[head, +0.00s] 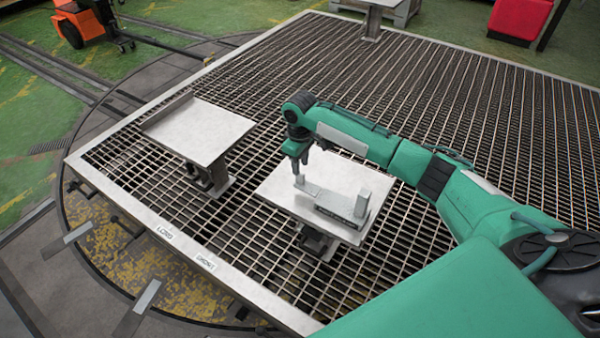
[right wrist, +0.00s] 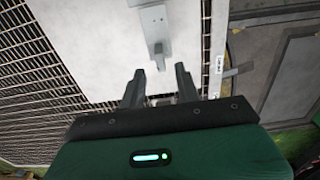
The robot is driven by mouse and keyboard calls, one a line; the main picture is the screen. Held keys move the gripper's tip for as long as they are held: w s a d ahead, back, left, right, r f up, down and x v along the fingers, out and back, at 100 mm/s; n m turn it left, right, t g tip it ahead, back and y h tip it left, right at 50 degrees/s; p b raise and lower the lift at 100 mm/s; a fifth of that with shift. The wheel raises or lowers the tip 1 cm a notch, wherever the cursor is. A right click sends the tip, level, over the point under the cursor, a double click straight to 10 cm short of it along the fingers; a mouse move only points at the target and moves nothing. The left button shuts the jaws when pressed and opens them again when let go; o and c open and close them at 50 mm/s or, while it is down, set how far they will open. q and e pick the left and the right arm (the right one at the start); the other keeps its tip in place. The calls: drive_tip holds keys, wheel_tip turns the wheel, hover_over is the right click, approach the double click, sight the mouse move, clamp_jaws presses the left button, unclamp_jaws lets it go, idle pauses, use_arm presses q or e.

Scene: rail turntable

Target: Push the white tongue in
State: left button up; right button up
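A pale grey fixture (head: 340,211) with an upright block at its right end stands on a small metal table (head: 275,189). In the right wrist view the fixture (right wrist: 152,22) runs down from the top edge. A narrow pale tongue (right wrist: 159,62) sticks out of its near end. My right gripper (head: 298,174) points down at the fixture's left end. In the right wrist view its two fingers (right wrist: 160,72) stand apart, with the tongue's tip in line with the gap. No contact can be made out. The tongue is hard to separate in the head view. My left gripper is not in view.
A second, empty metal table (head: 200,130) stands to the left, and another post table (head: 371,22) at the back. The grating (head: 480,110) around them is mostly clear. Two flat levers (head: 68,240) lie beyond the labelled frame edge at lower left.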

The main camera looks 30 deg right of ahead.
sight(307, 183)
drive_tip(key=shift+f, duration=2.65)
clamp_jaws()
